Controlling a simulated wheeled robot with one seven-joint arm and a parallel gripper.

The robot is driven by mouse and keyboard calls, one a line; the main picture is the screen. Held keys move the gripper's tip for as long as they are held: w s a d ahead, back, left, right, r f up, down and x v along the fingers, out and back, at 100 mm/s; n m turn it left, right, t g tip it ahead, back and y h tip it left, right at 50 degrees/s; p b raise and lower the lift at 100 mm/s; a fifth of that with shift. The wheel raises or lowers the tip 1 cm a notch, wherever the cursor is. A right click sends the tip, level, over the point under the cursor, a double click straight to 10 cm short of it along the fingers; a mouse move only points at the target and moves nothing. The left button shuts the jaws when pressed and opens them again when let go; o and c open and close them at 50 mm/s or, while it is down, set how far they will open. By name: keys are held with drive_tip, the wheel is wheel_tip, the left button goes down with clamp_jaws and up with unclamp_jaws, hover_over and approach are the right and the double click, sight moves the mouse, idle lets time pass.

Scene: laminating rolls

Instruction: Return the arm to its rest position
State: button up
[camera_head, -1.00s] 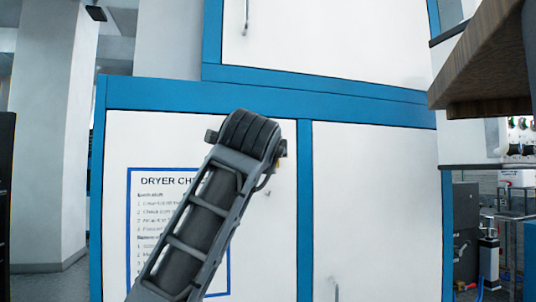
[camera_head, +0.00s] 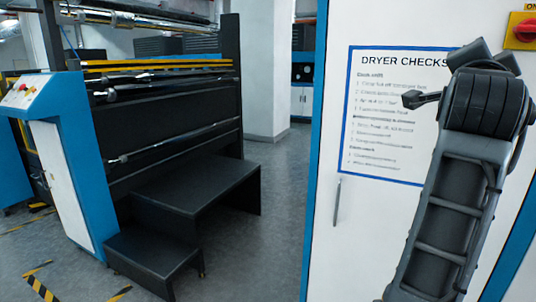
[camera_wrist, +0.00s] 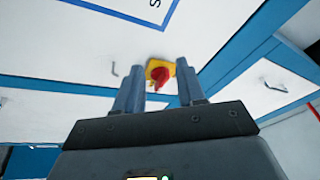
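My gripper (camera_wrist: 158,70) shows in the wrist view with its two grey fingers apart and nothing held between them. A red knob on a yellow plate (camera_wrist: 160,72) appears in the gap between the fingers, on a white panel beyond; I cannot tell how far away it is. In the head view my arm rises at the right, bent at a dark ribbed joint, in front of the white cabinet door (camera_head: 335,250). My gripper cannot be clearly made out in the head view.
The cabinet bears a "DRYER CHECKS" sheet (camera_head: 375,125) and a red-yellow switch (camera_head: 524,30). A dark machine (camera_head: 160,110) with a blue control console (camera_head: 60,100) stands left, with black steps (camera_head: 195,190) before it. Open grey floor (camera_head: 255,235) lies between steps and cabinet.

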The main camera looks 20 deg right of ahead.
drive_tip(key=s+a+f+n+t+y, duration=0.1)
drive_tip(key=a+f+n+t+y, duration=0.25)
drive_tip(key=a+f+n, duration=0.4)
drive_tip(key=s+a+f+n+t+y, duration=0.15)
drive_tip(key=a+f+n+y, duration=0.3)
drive_tip(key=f, duration=0.65)
drive_tip(key=s+a+f+n+t+y, duration=0.1)
drive_tip(key=a+f+n+t+y, duration=0.3)
drive_tip(key=f+n, duration=0.4)
drive_tip(key=s+a+f+n+g+y, duration=0.1)
drive_tip(key=s+a+f, duration=0.3)
drive_tip(key=s, duration=0.5)
drive_tip(key=s+a+f+n+g+y, duration=0.1)
drive_tip(key=s+a+f+y, duration=0.2)
drive_tip(key=s, duration=0.6)
drive_tip(key=s+a+f+n+g+y, duration=0.1)
drive_tip(key=s+a+f+g+y, duration=0.1)
drive_tip(key=s+a+f, duration=0.4)
drive_tip(key=s+a, duration=0.1)
drive_tip(key=s, duration=0.2)
drive_tip(key=shift+s+n, duration=0.4)
